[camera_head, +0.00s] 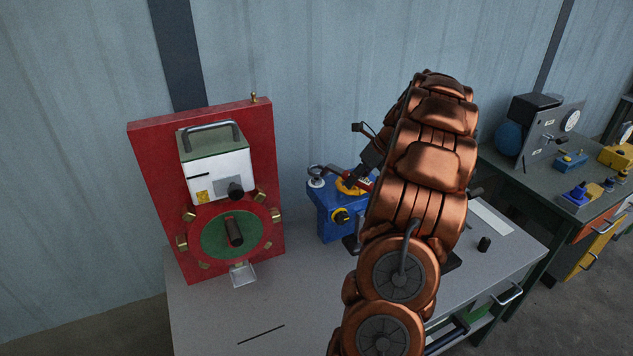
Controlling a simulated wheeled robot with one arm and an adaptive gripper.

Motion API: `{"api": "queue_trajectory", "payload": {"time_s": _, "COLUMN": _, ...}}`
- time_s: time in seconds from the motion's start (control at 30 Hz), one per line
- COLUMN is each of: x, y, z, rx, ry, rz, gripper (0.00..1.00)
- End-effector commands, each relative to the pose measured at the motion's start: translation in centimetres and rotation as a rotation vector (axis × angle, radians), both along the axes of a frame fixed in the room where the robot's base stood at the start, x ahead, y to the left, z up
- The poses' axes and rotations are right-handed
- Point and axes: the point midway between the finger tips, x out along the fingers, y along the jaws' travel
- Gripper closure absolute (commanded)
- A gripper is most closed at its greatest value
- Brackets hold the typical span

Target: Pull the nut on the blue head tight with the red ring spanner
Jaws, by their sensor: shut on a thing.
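The blue head (329,221) stands on the grey table, left of my copper arm, which hides its right side. A silvery round part (316,182) sits on top at its left corner; the nut itself is too small to make out there. The red ring spanner (363,184) lies across above the head, its ring end reaching left to that silvery part. I cannot tell whether the ring is seated around the nut. My black gripper (361,181) comes down from the upper right and is shut on the spanner's handle; its fingertips are partly hidden.
A red upright panel (150,160) with a white box and green disc stands left of the head. Another bench (515,185) stands at right.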

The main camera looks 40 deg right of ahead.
Motion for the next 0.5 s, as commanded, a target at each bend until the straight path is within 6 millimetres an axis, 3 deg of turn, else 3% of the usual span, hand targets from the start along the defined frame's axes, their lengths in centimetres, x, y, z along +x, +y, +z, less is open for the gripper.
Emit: {"api": "queue_trajectory", "payload": {"time_s": 0.5, "x": 0.0, "y": 0.0, "z": 1.6, "rx": -0.001, "ry": -0.001, "rz": -0.001, "gripper": 1.00}}
